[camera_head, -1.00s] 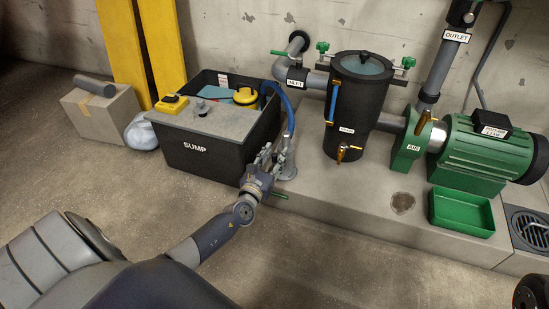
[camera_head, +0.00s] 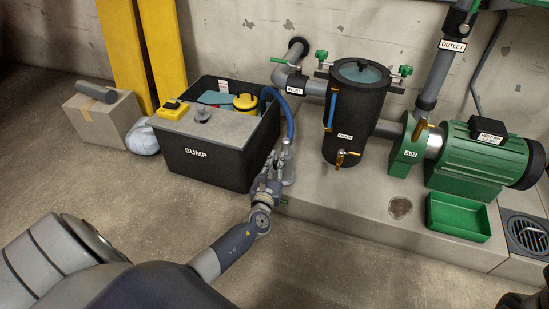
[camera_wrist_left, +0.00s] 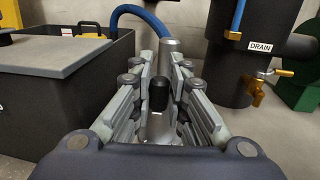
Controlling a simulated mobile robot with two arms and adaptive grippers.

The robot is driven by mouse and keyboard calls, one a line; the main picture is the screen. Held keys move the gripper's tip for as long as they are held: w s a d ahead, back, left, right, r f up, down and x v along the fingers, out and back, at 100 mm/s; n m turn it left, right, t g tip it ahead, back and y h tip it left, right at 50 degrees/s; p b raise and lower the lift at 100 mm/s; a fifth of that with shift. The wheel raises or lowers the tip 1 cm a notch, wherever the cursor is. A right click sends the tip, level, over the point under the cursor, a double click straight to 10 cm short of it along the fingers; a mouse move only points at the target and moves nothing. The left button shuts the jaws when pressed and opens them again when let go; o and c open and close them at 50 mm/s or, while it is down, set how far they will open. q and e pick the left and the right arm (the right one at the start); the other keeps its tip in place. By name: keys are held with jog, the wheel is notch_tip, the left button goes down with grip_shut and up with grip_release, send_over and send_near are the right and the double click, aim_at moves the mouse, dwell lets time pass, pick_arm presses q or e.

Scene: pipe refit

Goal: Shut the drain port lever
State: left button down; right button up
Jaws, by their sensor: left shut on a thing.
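The drain port's brass valve (camera_head: 341,159) sits low on the black tank (camera_head: 349,110), under the DRAIN label. Its orange-brass lever (camera_wrist_left: 280,73) points right in the left wrist view. My left gripper (camera_head: 273,167) is well left of that valve, at the grey upright fitting (camera_head: 288,166) with the blue hose. In the left wrist view its fingers close around a short dark cylindrical piece (camera_wrist_left: 158,94) in front of the fitting. The fingers partly hide where they touch. A bit of a green handle (camera_head: 284,201) shows just below the gripper.
The black SUMP bin (camera_head: 214,168) stands left of my gripper. A green tray (camera_head: 458,218) and a floor grate (camera_head: 527,234) are at the right, near the green motor (camera_head: 476,155). The floor in front is clear.

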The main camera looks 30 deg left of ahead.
pick_arm(q)
jog(key=shift+d+n+y, duration=0.15)
jog(key=shift+n+y, duration=0.15)
jog(key=shift+y, duration=0.1)
jog(key=c, duration=1.6)
grip_release()
jog(key=shift+o, duration=0.2)
jog(key=v, duration=1.2)
jog(key=shift+r, duration=0.2)
jog(key=shift+w+d, duration=0.1)
